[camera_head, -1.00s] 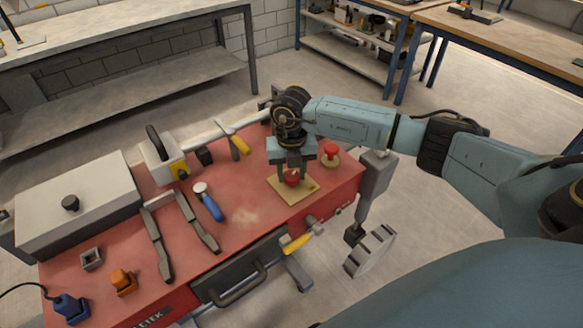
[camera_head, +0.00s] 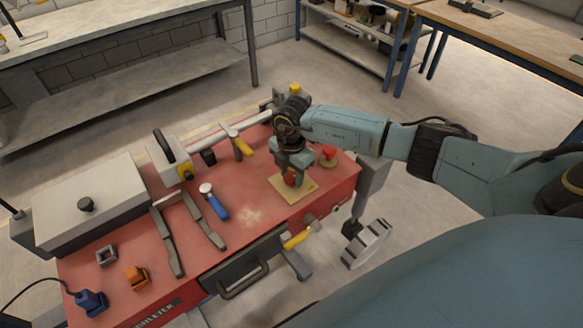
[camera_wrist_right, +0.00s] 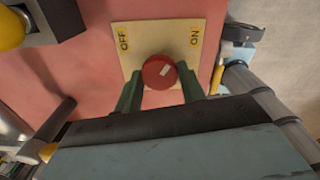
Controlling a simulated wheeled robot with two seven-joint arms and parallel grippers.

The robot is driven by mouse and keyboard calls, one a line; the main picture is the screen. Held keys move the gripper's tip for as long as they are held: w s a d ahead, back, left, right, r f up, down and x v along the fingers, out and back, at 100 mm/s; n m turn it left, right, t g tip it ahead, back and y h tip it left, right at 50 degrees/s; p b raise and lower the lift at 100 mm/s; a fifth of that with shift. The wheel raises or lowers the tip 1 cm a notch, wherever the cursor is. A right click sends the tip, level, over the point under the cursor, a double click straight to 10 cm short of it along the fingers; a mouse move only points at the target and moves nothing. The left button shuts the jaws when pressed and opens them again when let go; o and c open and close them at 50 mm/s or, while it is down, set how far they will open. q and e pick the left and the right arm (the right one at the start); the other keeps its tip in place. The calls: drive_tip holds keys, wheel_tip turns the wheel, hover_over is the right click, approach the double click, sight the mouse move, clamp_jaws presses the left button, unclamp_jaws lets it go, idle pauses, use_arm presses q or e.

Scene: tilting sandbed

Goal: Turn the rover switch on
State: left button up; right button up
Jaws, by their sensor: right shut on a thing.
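The rover switch is a round red knob (camera_wrist_right: 158,72) with a small white mark. It sits on a beige plate (camera_wrist_right: 160,35) labelled OFF on the left and ON on the right. In the right wrist view the white mark slants to the upper right, toward the ON side. In the head view the plate (camera_head: 303,190) lies on the red rover top and the knob is partly hidden. My right gripper (camera_head: 291,176) comes down over it. Its two green fingers (camera_wrist_right: 159,88) are shut on the knob from both sides. My left gripper is not in view.
A red mushroom-shaped button (camera_head: 328,153) stands close to the right of my right gripper. A yellow-handled lever (camera_head: 243,146) is behind to the left. A blue-handled tool (camera_head: 214,202) and grey bars lie left on the red top (camera_head: 250,213). A yellow handle (camera_head: 297,239) sticks out in front.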

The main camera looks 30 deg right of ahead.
sight(291, 176)
drive_tip(key=shift+r+m+p, duration=0.1)
drive_tip(key=shift+m+p, duration=0.45)
drive_tip(key=shift+m, duration=0.45)
drive_tip(key=o, duration=1)
drive_tip(key=shift+c, duration=0.2)
wheel_tip(291, 176, up, 13)
drive_tip(key=shift+r, duration=0.2)
drive_tip(key=shift+f, duration=0.1)
